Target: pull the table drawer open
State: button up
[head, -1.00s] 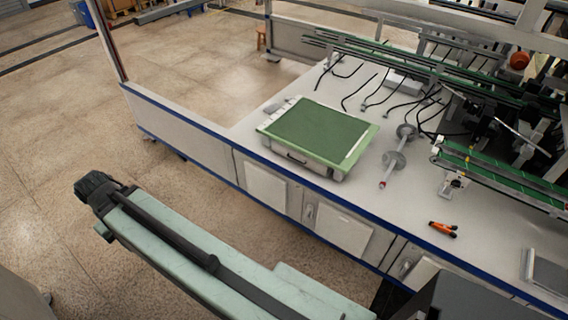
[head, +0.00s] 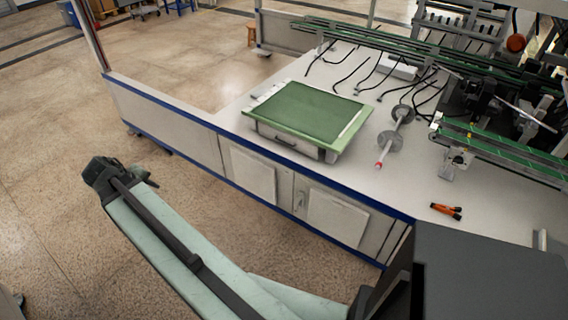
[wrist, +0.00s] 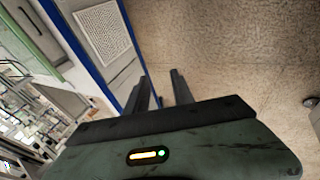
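A flat box with a green top (head: 305,112) sits on the white table (head: 420,185), near its front edge. Its light front face (head: 270,137) carries a small dark handle (head: 285,143), and the drawer looks shut. My gripper (head: 140,174) is at the left in the head view, out over the floor in front of the table and apart from the handle. In the wrist view my gripper (wrist: 160,78) shows two dark fingers spread apart with nothing between them. The table's blue edge (wrist: 75,40) runs to the left of the fingers there.
Cabinet doors with pale panels (head: 253,175) line the table front below the blue edge. A rod with grey discs (head: 391,140) and an orange-handled tool (head: 446,211) lie on the table. Black cables and green rails stand behind. The floor (head: 60,200) at left is clear.

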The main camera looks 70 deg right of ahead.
jog(key=s+d+f+m+g+h+b, duration=0.1)
jog(key=s+d+f+h+b, duration=0.2)
jog(key=d, duration=0.6)
jog(key=s+d+f+h+b, duration=0.1)
jog(key=s+d+f+b, duration=0.4)
jog(key=d, duration=0.5)
jog(key=s+d+f+g+h+b, duration=0.1)
jog(key=s+d+b, duration=0.4)
jog(key=d, duration=0.5)
jog(key=s+d+f+g+h+b, duration=0.1)
jog(key=s+d+f+h+b, duration=0.1)
jog(key=s+d+b, duration=0.3)
jog(key=s+d+f+g+h+b, duration=0.1)
jog(key=s+d+h+b, duration=0.1)
jog(key=s+d+b, duration=0.4)
jog(key=shift+s+d+f+n+g, duration=0.15)
jog(key=shift+s+d, duration=0.65)
jog(key=shift+d, duration=0.7)
jog(key=shift+s+d+n+g, duration=0.1)
jog(key=shift+s+d, duration=0.65)
jog(key=shift+d, duration=0.75)
jog(key=shift+s+d+f+n+g, duration=0.15)
jog(key=shift+s+d, duration=0.65)
jog(key=shift+d, duration=0.7)
jog(key=shift+r, duration=0.15)
grip_shut()
jog(key=shift+d, duration=0.1)
